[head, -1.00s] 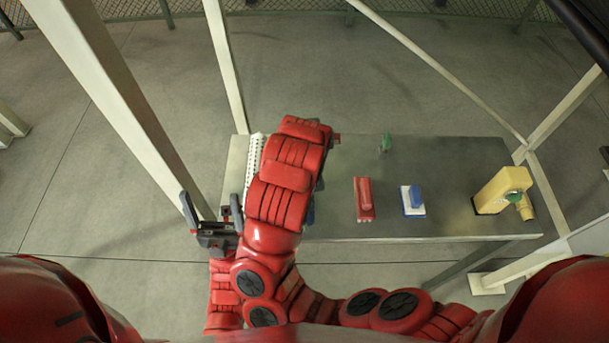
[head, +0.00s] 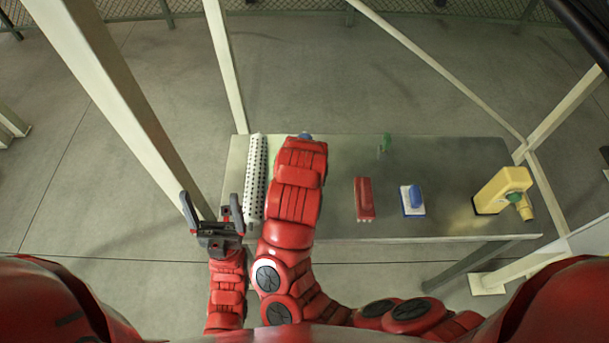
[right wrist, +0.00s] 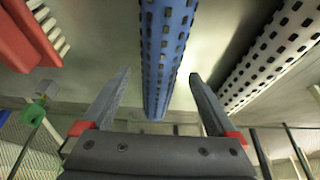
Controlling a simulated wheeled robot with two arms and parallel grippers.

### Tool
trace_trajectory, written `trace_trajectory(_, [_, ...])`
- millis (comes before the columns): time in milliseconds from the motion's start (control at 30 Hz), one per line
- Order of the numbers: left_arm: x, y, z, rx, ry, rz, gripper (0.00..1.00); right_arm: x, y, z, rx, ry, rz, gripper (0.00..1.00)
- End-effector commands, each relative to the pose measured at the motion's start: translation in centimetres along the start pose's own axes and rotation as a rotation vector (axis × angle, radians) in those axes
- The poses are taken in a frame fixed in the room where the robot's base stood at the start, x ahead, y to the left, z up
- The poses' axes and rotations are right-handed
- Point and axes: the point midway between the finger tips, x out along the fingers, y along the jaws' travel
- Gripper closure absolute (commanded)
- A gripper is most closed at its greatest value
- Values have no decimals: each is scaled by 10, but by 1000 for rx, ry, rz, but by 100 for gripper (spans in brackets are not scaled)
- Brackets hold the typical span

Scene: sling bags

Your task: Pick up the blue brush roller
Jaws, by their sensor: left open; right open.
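The blue brush roller (right wrist: 163,50), long and studded with dark slots, runs down the middle of the right wrist view. My right gripper (right wrist: 160,82) is open, with one finger on each side of the roller in the picture; I see no contact. In the head view my right arm hides most of the roller; a small blue bit (head: 305,136) past the arm's far end may be part of it. The right gripper itself is hidden there. My left gripper (head: 212,208) is open and empty, off the table's left end.
A white perforated roller (head: 255,180) lies left of my right arm. On the grey table (head: 450,170) to the right are a red brush (head: 364,198), a blue-and-white brush (head: 412,200), a small green item (head: 386,142) and a yellow item (head: 500,190). Pale posts (head: 125,100) rise at the left.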

Motion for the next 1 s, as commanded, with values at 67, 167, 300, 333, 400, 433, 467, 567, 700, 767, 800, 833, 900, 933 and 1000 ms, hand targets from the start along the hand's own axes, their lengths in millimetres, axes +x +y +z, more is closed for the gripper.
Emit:
trace_trajectory(67, [0,0,0,0,0,0,12,12,2,-2,2,-1,2,6])
trace_trajectory(167, [0,0,0,0,0,0,12,23,1,-2,-1,0,0,6])
trace_trajectory(300, [0,0,0,0,0,0,12,28,0,-3,-1,5,-1,6])
trace_trajectory(333, [0,0,0,0,0,0,12,28,0,-3,0,5,-1,6])
trace_trajectory(400, [0,0,0,0,0,0,12,28,0,-3,-1,6,-1,6])
trace_trajectory(433, [0,0,0,0,0,0,12,28,0,-3,0,6,-1,6])
trace_trajectory(467, [0,0,0,0,0,0,12,28,0,-3,0,5,-1,6])
trace_trajectory(567, [0,0,0,0,0,0,12,27,0,-3,-1,5,-1,23])
trace_trajectory(700, [0,0,0,0,0,0,12,27,0,-3,-1,5,-1,48])
trace_trajectory(767, [0,0,0,0,0,0,12,27,0,-3,-1,5,-1,59])
trace_trajectory(800, [0,0,0,0,0,0,12,27,0,-3,-1,5,-1,66])
trace_trajectory(833, [0,0,0,0,0,0,12,27,0,-3,-1,5,-1,71])
trace_trajectory(900, [0,0,0,0,0,0,12,27,0,-3,-1,5,-1,84])
trace_trajectory(933, [0,0,0,0,0,0,12,27,0,-3,-1,5,-1,89])
trace_trajectory(1000, [0,0,0,0,0,0,12,27,0,-3,-1,5,-1,100])
